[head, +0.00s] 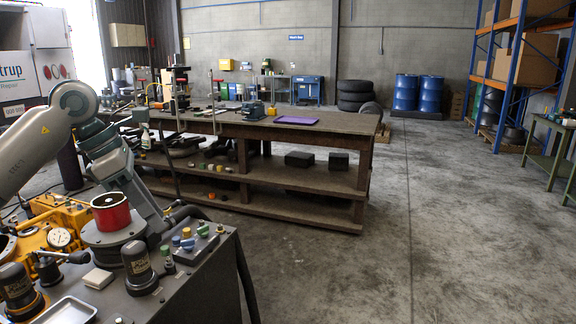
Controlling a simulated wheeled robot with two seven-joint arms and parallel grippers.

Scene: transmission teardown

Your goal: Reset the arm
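My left arm (45,150) comes in from the left, bends at a raised elbow and slopes down to the right. My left gripper (178,213) is at the low end of this arm, small and dark, just above the back edge of the near bench. Its fingers are too small and dark to tell whether they are open or shut. I see nothing clearly held in it. My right arm and gripper are not in view.
The near grey bench (205,280) holds a red cylinder (111,211), a dial gauge (60,237), dark canisters (138,262) and a metal tray (68,312). A long wooden workbench (340,123) stands behind. Open concrete floor (430,230) lies to the right, before blue-framed shelving (512,60).

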